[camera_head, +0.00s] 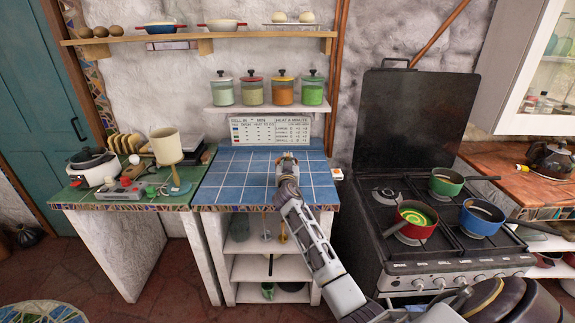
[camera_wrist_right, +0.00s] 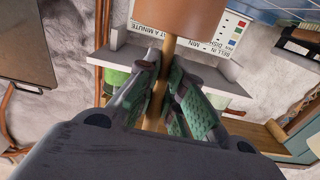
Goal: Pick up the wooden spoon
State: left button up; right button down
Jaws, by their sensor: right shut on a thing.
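The wooden spoon (camera_wrist_right: 169,48) shows in the wrist view. Its brown handle runs between the green-padded fingers of my right gripper (camera_wrist_right: 160,98), and a wide brown end reaches the top edge. My right gripper is shut on the handle. In the head view my right gripper (camera_head: 288,157) is over the back part of the blue tiled counter (camera_head: 225,180). I cannot make out the spoon there. My left gripper is not in view.
A stove (camera_head: 385,245) with a green pot (camera_head: 446,181), a red pot (camera_head: 416,218) and a blue pot (camera_head: 481,217) stands right. A lamp-like object (camera_head: 166,148) and a cooker (camera_head: 92,164) are on the left counter. A shelf with jars (camera_head: 252,92) hangs above. Most blue tiles are clear.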

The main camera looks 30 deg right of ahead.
jog(key=shift+r, duration=0.65)
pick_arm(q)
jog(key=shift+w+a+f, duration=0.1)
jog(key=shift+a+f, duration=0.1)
pick_arm(e)
notch_tip(320, 180, up, 16)
jog(key=shift+r, duration=0.25)
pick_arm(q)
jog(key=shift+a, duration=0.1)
